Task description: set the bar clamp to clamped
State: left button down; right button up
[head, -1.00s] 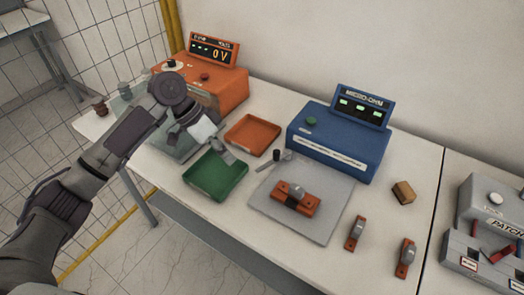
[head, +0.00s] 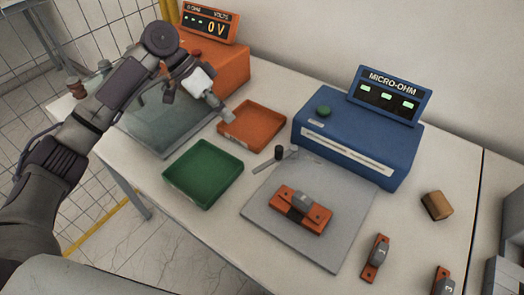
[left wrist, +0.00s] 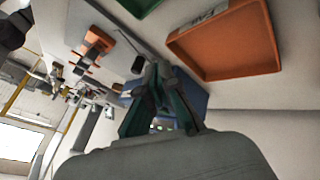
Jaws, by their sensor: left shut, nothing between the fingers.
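A grey plate (head: 262,217) lies on the table and bears an orange block with a grey middle piece (head: 301,209). At the plate's back left edge is a grey lever with a black knob (head: 278,153), which looks like the bar clamp's handle. Its exact setting cannot be told. My left gripper (head: 228,116) is shut and empty, by the left edge of the orange tray and well left of the lever. Its closed fingers (left wrist: 158,72) also show in the left wrist view, with the orange block (left wrist: 94,46) beyond. My right gripper is not in view.
The orange tray (head: 252,145) and green tray (head: 203,201) look empty. A blue micro-ohm meter (head: 345,155) stands behind the plate. An orange volts unit (head: 225,68) is at the back left. A brown block (head: 437,206) and small orange pieces (head: 376,258) lie right.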

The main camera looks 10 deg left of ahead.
aim_at(277, 155)
pick_arm(q)
jog(key=shift+s, duration=0.15)
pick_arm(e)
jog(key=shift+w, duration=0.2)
pick_arm(q)
jog(key=p+x, duration=0.2)
jog(key=x, duration=0.8)
jog(key=shift+d+f, duration=0.1)
jog(key=shift+d, duration=0.05)
jog(key=shift+s+d+p, duration=0.8)
jog(key=shift+s+d, duration=0.25)
jog(key=shift+d, duration=0.1)
jog(key=shift+s+d, duration=0.2)
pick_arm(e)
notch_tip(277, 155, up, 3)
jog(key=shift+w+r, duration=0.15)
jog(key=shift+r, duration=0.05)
